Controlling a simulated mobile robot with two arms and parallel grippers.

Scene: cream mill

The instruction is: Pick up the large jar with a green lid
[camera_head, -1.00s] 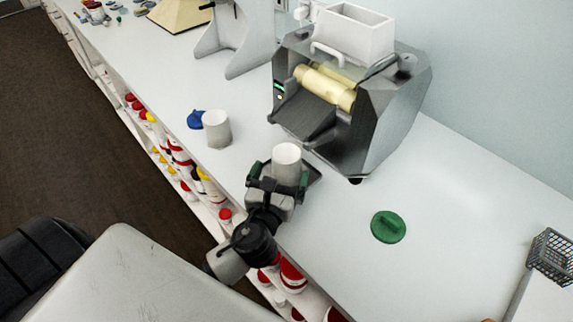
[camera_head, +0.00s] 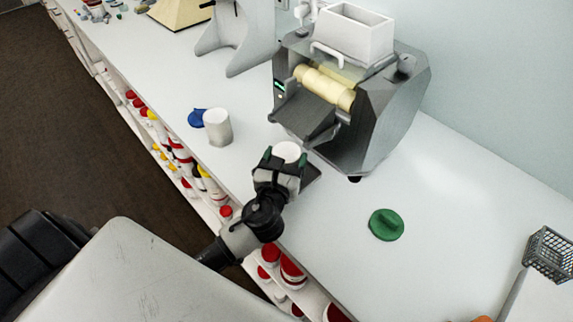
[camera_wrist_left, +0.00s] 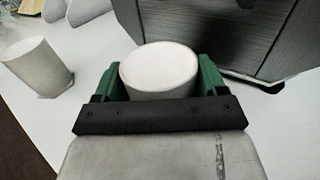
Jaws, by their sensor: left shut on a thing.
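The green lid (camera_head: 386,225) lies by itself on the counter, right of my left gripper and in front of the grey mill. A white jar (camera_head: 287,152) with no lid on it stands upright between the green fingers of my left gripper (camera_head: 284,160). In the left wrist view the jar (camera_wrist_left: 160,70) shows its pale top, and the gripper (camera_wrist_left: 158,85) has a finger on each side of it. The gripper is shut on this jar. The jar's lower part is hidden. My right gripper is not in view.
A grey roller mill (camera_head: 350,110) with a white hopper stands just behind the held jar. Another white jar (camera_head: 217,127) stands to the left beside a blue lid (camera_head: 197,118). A wire basket (camera_head: 549,253) is at the far right. The counter around the green lid is clear.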

